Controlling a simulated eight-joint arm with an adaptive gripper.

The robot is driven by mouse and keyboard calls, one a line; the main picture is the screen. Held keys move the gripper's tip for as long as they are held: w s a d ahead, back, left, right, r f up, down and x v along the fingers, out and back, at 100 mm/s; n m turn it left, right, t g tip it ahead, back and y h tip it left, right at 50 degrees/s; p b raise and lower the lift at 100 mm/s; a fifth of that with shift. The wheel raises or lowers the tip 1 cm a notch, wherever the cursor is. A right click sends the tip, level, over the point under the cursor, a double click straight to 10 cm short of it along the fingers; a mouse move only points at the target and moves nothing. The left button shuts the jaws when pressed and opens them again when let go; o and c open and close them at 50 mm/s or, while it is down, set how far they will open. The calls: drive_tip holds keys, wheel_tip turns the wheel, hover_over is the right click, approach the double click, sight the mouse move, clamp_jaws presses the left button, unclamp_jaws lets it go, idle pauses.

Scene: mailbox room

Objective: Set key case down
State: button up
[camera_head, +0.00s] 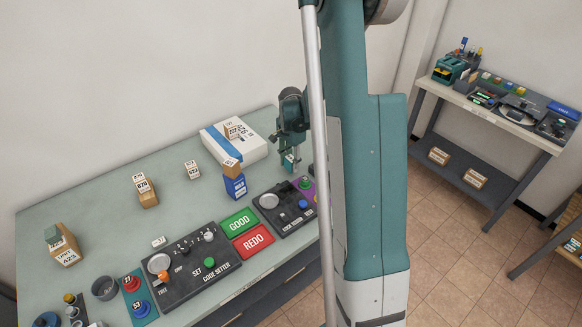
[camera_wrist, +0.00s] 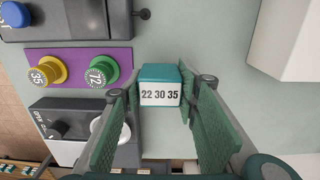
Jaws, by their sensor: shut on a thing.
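The key case seems to be the small teal block with a white label reading "22 30 35" (camera_wrist: 160,74) in the wrist view. My gripper (camera_wrist: 159,98) is shut on it, with one green finger pad on each side. In the head view my gripper (camera_head: 291,158) hangs over the back right part of the workbench (camera_head: 110,215), and the case is small and partly hidden at its fingertips. I cannot tell whether the case touches the bench top.
A purple plate with yellow and green knobs (camera_wrist: 78,69) lies left of the case in the wrist view. A white box with a blue stripe (camera_head: 235,140), a blue box (camera_head: 235,188), the green GOOD pad (camera_head: 239,222) and the red REDO pad (camera_head: 253,241) are near.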

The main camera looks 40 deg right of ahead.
sight(291, 159)
drive_tip(key=shift+f, duration=1.05)
drive_tip(key=shift+f, duration=0.15)
drive_tip(key=o, duration=0.9)
drive_tip(key=shift+r+p, duration=0.65)
drive_tip(key=shift+r, duration=5.5)
